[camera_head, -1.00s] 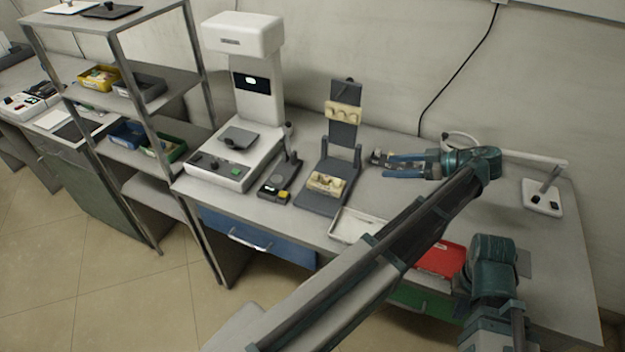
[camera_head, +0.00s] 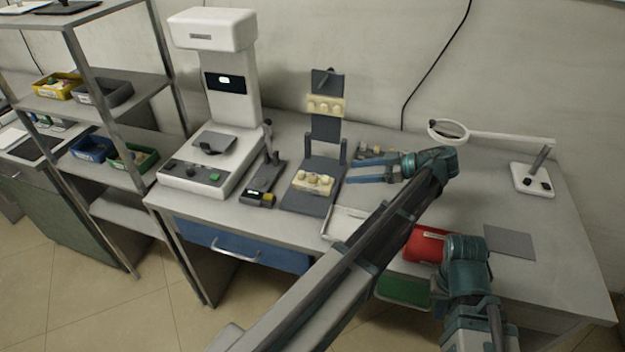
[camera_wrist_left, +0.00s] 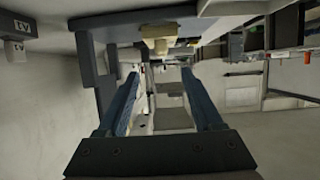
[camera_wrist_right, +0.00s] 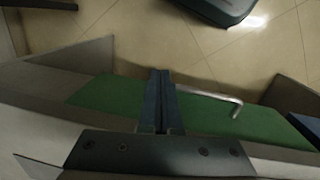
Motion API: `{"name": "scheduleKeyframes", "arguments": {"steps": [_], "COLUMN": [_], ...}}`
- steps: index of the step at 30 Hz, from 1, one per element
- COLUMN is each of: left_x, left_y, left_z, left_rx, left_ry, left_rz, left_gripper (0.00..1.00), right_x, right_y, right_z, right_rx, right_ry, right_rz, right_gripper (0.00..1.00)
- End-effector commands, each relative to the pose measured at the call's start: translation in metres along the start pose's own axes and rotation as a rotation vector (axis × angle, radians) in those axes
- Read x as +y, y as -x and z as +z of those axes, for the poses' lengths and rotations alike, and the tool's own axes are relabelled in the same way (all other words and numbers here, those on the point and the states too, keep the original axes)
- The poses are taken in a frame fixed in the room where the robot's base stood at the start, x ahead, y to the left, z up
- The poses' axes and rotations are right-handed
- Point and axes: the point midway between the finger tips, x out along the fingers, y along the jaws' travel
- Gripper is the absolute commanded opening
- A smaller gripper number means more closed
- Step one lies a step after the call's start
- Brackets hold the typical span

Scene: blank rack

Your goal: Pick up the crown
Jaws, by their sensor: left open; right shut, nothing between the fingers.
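I cannot pick out a crown for certain. A dark stand (camera_head: 328,127) on the bench holds a cream dental cast (camera_head: 325,105) high up and another cream cast (camera_head: 313,183) low down, both with tooth-like bumps. My left gripper (camera_head: 350,172) is open, just right of the stand, its blue fingers pointing left. In the left wrist view a cream block (camera_wrist_left: 160,35) shows beyond the empty gap between the left fingers (camera_wrist_left: 160,74). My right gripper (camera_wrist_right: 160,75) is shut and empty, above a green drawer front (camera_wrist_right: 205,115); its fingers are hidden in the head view.
Small items (camera_head: 372,152) lie behind my left gripper. A white machine (camera_head: 212,95) and a small dark device (camera_head: 262,183) stand left of the stand. A white tray (camera_head: 340,222) and red case (camera_head: 425,245) lie in front. A magnifier lamp (camera_head: 495,136) stands at right.

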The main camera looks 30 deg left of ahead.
Motion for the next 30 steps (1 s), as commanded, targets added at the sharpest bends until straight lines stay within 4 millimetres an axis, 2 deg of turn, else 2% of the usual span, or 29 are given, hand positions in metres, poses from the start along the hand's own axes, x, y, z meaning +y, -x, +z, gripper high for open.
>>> {"name": "scheduleKeyframes", "arguments": {"steps": [1,7,12,20,23,30], "left_x": [-0.002,-0.002,-0.001,-0.001,-0.002,-0.004], "left_y": [-0.014,-0.047,-0.059,-0.064,-0.072,-0.106], "left_z": [0.004,0.002,0.001,0.0,-0.001,-0.002], "left_rx": [0.0,0.001,0.001,0.0,0.0,0.0], "left_ry": [0.001,0.001,0.0,-0.001,-0.001,0.0], "left_rz": [-0.003,-0.002,0.0,0.0,-0.002,-0.002], "left_gripper": [0.68,0.68,0.68,0.68,0.68,0.68], "right_x": [-0.001,-0.002,-0.002,-0.002,-0.003,-0.004], "right_y": [-0.009,-0.02,-0.023,-0.024,-0.027,-0.038], "right_z": [-0.001,-0.001,-0.001,-0.001,-0.002,-0.002], "right_rx": [0.0,0.0,0.0,0.0,0.0,0.0], "right_ry": [0.0,0.0,0.0,0.0,0.0,0.0], "right_rz": [0.0,0.0,0.0,0.0,0.0,0.0], "right_gripper": [0.0,0.0,0.0,0.0,0.0,0.0]}}
